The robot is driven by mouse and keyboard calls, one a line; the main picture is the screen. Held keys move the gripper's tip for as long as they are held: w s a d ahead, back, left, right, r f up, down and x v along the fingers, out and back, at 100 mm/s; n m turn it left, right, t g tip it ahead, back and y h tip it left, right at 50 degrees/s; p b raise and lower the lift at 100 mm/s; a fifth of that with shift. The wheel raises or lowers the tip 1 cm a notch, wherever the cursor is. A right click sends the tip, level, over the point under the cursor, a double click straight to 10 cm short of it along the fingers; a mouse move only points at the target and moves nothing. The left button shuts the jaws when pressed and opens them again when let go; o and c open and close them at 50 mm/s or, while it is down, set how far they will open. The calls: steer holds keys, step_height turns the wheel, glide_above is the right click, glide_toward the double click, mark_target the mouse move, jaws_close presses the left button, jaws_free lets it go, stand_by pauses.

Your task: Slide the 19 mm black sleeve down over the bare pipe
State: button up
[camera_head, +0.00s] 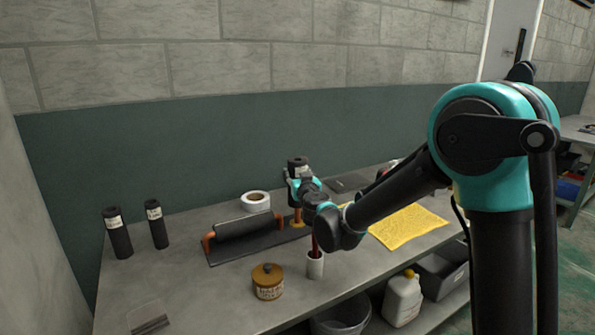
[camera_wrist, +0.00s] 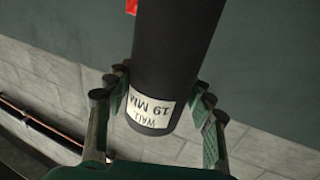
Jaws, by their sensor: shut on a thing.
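The black sleeve with a white label reading "WALL 19 MM" (camera_wrist: 172,60) fills the middle of the wrist view. My gripper (camera_wrist: 158,104) has its fingers on both sides of it and is shut on it. In the head view the sleeve's top (camera_head: 298,162) shows upright above my gripper (camera_head: 299,180), over the back of the bench. A short copper-coloured upright pipe (camera_head: 297,215) with a yellow foot shows just below my gripper. My wrist hides the sleeve's lower end, so I cannot tell whether it is around the pipe.
Two other labelled black sleeves (camera_head: 117,236) (camera_head: 157,226) stand at the bench's left.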

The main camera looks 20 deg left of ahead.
steer(key=shift+f, duration=0.3)
steer(key=shift+s+d+f, duration=0.1)
steer(key=shift+s+f, duration=0.1)
steer(key=shift+f, duration=1.4)
steer(key=shift+w+f, duration=0.35)
steer(key=shift+f, duration=0.1)
steer(key=shift+s+r, duration=0.15)
steer(key=shift+f, duration=0.2)
